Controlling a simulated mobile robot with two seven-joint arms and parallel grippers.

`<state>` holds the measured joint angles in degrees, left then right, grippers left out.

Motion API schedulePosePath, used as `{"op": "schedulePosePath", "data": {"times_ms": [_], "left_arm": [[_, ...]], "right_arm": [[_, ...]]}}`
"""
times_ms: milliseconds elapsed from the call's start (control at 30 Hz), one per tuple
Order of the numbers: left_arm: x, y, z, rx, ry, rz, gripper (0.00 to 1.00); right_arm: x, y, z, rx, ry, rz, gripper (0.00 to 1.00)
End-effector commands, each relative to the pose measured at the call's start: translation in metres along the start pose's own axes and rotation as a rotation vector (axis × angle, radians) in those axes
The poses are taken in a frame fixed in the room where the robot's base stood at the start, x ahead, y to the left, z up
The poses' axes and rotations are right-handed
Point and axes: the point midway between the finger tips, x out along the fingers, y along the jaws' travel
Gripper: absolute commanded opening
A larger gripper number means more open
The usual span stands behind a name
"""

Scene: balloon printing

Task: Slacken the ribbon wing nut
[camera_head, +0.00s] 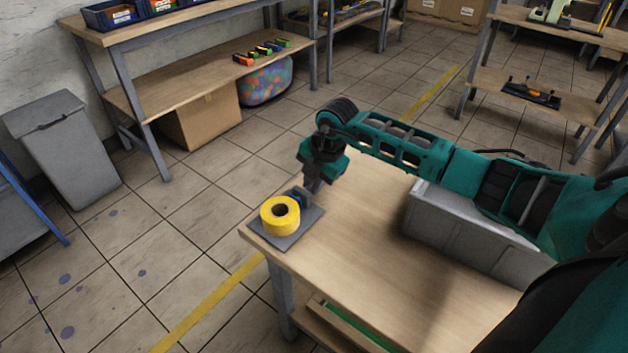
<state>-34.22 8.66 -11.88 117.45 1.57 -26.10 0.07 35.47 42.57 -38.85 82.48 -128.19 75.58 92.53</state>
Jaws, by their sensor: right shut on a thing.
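A yellow ribbon roll (279,216) sits on a dark grey base plate (285,241) at the far left corner of the wooden table. A small blue part (297,198) shows just behind the roll, beside my right gripper. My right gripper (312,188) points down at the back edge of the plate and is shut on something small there. The held thing is mostly hidden by the fingers; it may be the wing nut, but I cannot make out its shape. My left gripper is not in view.
A grey bin (470,232) stands on the table (385,270) under my right forearm. The middle of the table is clear. A shelf bench (190,75) with a cardboard box (203,115) below stands at the back left, near a grey waste bin (65,150).

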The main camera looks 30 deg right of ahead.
Motion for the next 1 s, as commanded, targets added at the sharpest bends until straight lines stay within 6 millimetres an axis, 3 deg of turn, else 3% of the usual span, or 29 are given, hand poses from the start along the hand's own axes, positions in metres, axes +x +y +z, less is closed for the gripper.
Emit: {"op": "schedulePosePath", "data": {"times_ms": [1000], "left_arm": [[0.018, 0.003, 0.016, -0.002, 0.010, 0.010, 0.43]], "right_arm": [[0.004, -0.011, -0.001, 0.001, 0.001, 0.573, 0.00]]}}
